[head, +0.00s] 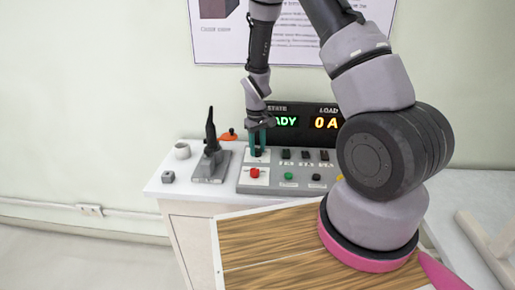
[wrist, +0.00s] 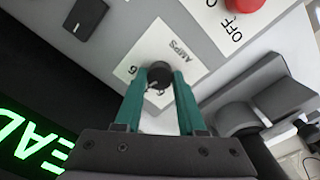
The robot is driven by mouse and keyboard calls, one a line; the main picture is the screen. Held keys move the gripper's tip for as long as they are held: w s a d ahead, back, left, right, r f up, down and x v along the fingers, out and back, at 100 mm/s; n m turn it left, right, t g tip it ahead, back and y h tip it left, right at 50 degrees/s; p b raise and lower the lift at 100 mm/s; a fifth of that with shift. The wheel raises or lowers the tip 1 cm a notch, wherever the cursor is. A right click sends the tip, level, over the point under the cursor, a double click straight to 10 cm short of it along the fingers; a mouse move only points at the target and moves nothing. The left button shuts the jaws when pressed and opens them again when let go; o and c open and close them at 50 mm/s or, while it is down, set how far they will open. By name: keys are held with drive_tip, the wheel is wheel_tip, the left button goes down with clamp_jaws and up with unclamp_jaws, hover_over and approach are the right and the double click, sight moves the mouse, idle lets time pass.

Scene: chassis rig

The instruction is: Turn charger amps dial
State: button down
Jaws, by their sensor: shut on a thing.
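The amps dial (wrist: 159,75) is a small dark round knob on a white plate (wrist: 138,57) marked "AMPS", on the grey control panel (head: 245,180). My gripper (wrist: 160,80) has green fingers, one on each side of the dial, and is shut on it in the wrist view. In the head view my gripper (head: 258,148) reaches down to the back left of the panel, where the dial (head: 257,153) is partly hidden by the fingers. The dial's exact pointer setting cannot be told.
A red button (head: 254,173) lies in front of the dial, with switches (head: 305,155) and a green button (head: 288,176) to its right.

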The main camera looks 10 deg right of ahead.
sight(257, 150)
drive_tip(key=m, duration=0.5)
drive_tip(key=shift+m, duration=0.3)
idle(0.4)
drive_tip(key=c, duration=0.5)
unclamp_jaws()
drive_tip(key=shift+r, duration=0.15)
wheel_tip(257, 150, up, 11)
drive_tip(key=shift+f, duration=0.2)
drive_tip(key=shift+a+r, duration=0.1)
